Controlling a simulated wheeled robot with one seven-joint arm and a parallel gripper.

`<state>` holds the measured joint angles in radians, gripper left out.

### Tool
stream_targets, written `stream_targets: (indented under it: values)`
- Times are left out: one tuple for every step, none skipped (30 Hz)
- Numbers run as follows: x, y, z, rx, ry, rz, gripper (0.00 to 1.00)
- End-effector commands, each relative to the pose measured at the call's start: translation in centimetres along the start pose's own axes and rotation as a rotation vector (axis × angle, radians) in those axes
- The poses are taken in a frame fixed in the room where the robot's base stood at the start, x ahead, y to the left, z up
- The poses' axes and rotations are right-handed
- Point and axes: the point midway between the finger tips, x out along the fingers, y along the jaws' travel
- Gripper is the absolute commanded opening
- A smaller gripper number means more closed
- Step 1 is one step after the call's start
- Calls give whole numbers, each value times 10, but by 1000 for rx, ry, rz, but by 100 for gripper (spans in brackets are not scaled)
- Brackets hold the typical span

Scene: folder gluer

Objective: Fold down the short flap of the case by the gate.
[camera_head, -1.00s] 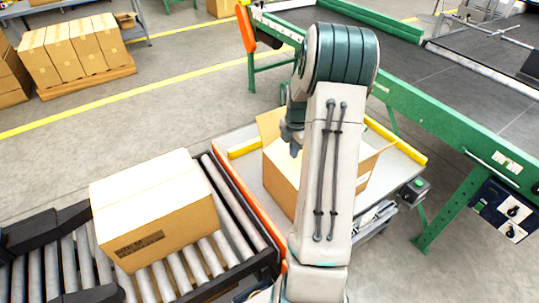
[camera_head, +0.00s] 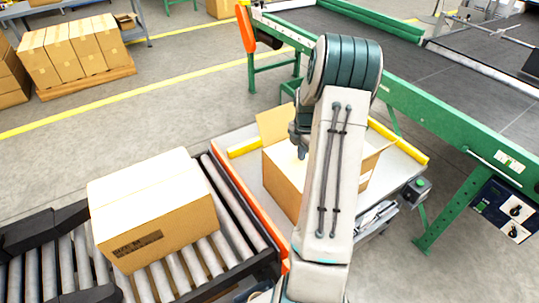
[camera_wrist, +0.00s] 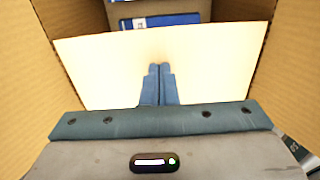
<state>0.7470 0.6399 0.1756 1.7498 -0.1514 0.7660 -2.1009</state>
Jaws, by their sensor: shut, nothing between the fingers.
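The open case (camera_head: 283,182) stands on the white table, partly hidden behind my arm. One tall flap (camera_head: 273,124) stands up at its back left, and another flap (camera_head: 376,158) sticks out to the right. My gripper (camera_head: 301,154) is over the case opening, fingers pointing down. In the wrist view my gripper (camera_wrist: 160,68) is shut and empty, its fingertips over a pale short flap (camera_wrist: 105,65). This flap spans the opening between the brown side walls. I cannot tell whether the fingertips touch it. Blue-marked contents (camera_wrist: 160,21) show beyond its edge.
A closed carton (camera_head: 155,215) sits on the roller conveyor (camera_head: 235,215) at left. An orange bar (camera_head: 228,190) runs between rollers and table. Yellow rails (camera_head: 398,140) edge the table (camera_head: 248,165). A green-framed belt conveyor (camera_head: 440,118) stands behind at right.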

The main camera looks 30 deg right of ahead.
Motion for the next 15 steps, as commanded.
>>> stream_targets:
  values:
    - [0,0,1,0,0,1,0]
    - [0,0,1,0,-1,1,0]
    - [0,0,0,-1,-1,1,0]
    - [0,0,0,-1,-1,1,0]
    - [0,0,0,0,-1,1,0]
    - [0,0,0,0,-1,1,0]
    - [0,0,0,0,-1,1,0]
    - [-1,0,0,0,-1,1,0]
    - [-3,0,0,0,-1,1,0]
    - [-4,0,0,0,-1,1,0]
    - [-7,0,1,0,-1,2,0]
    - [-10,0,1,0,-1,2,0]
    - [-14,0,1,0,-1,2,0]
    - [-17,0,1,0,-1,2,0]
    - [-23,0,1,0,-1,2,0]
